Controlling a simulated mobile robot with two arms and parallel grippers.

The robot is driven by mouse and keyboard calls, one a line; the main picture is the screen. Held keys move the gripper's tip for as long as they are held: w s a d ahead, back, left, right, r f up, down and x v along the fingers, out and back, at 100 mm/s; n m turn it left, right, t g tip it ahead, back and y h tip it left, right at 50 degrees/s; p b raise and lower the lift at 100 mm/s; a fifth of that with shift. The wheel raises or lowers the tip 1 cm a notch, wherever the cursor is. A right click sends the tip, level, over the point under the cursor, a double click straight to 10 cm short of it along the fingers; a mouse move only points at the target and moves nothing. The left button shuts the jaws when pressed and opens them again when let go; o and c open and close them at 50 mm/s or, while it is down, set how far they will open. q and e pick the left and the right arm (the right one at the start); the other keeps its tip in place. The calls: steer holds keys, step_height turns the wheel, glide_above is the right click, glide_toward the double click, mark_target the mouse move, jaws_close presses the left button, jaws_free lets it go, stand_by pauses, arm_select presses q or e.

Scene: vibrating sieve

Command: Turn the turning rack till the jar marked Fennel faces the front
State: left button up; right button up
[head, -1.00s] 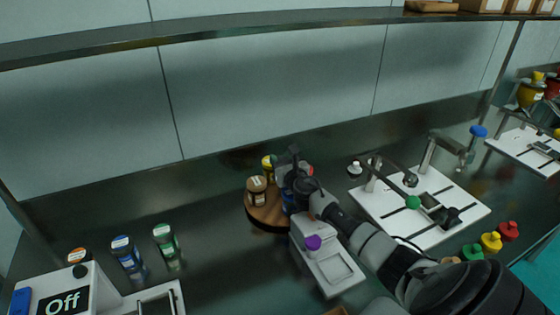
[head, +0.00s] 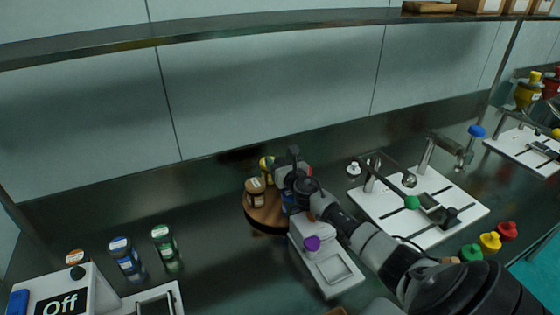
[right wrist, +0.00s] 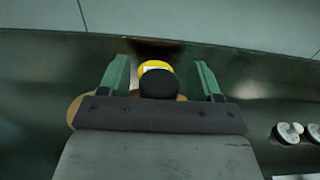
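The round wooden turning rack (head: 266,221) stands on the dark counter at the picture's middle. A brown jar (head: 255,194) stands on its left side and a yellow-topped jar (head: 266,168) at its back. A blue jar (head: 288,203) is partly hidden by my right gripper (head: 284,178). The labels are too small to read, so I cannot tell which jar is Fennel. In the right wrist view my gripper (right wrist: 160,80) has its green fingers apart. A dark round top (right wrist: 159,84) shows between them, with the yellow jar (right wrist: 155,66) behind. Contact is unclear. My left gripper is not in view.
A white device with a purple knob (head: 311,243) stands just in front of the rack. A white board with a lever (head: 420,215) is to the right.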

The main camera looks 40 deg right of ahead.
steer(key=shift+s, duration=0.1)
steer(key=v, duration=1)
steer(key=shift+s, duration=0.3)
